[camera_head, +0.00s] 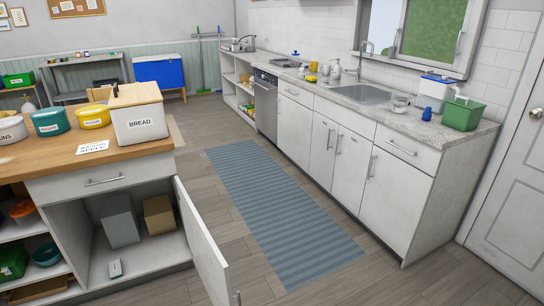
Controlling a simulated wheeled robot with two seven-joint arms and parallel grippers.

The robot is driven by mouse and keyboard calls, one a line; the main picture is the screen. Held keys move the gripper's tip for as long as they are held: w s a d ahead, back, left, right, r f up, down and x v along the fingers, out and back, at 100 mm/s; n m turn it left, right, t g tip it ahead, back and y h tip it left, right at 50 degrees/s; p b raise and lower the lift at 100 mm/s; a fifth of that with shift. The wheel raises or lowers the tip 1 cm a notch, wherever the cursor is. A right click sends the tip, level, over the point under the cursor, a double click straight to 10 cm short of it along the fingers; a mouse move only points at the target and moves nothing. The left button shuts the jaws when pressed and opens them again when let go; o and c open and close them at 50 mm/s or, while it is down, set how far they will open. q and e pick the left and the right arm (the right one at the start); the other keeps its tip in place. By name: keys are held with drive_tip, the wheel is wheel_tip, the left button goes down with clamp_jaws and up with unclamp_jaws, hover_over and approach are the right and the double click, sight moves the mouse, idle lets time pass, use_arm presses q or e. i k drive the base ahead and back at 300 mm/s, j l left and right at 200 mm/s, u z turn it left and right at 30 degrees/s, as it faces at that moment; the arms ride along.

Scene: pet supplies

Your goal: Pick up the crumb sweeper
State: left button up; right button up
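I cannot surely tell which thing is the crumb sweeper. A small white and grey handheld-sized object (115,268) lies on the floor of the open island cabinet, near its front edge, and could be it. Behind it in the same cabinet stand a grey box (120,222) and a brown box (159,216). Neither of my grippers shows in the head view.
The cabinet door (203,250) stands open toward the right. The wooden island top (60,160) holds a bread box (140,122) and several tins. A blue striped rug (280,215) lies in the aisle before the sink counter (430,130). The aisle is clear.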

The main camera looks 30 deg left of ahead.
sight(114, 266)
drive_tip(key=i+u, duration=0.1)
drive_tip(key=u, duration=1.2)
drive_tip(key=i+l+u, duration=0.3)
drive_tip(key=u, duration=0.2)
drive_tip(key=i+l+u, duration=0.2)
drive_tip(key=l+u, duration=0.3)
drive_tip(key=i+l+u, duration=0.15)
drive_tip(key=l+u, duration=0.3)
drive_tip(key=i+l, duration=0.1)
drive_tip(key=l, duration=0.6)
drive_tip(key=i+l+u, duration=0.15)
drive_tip(key=l, duration=0.5)
drive_tip(key=k, duration=0.05)
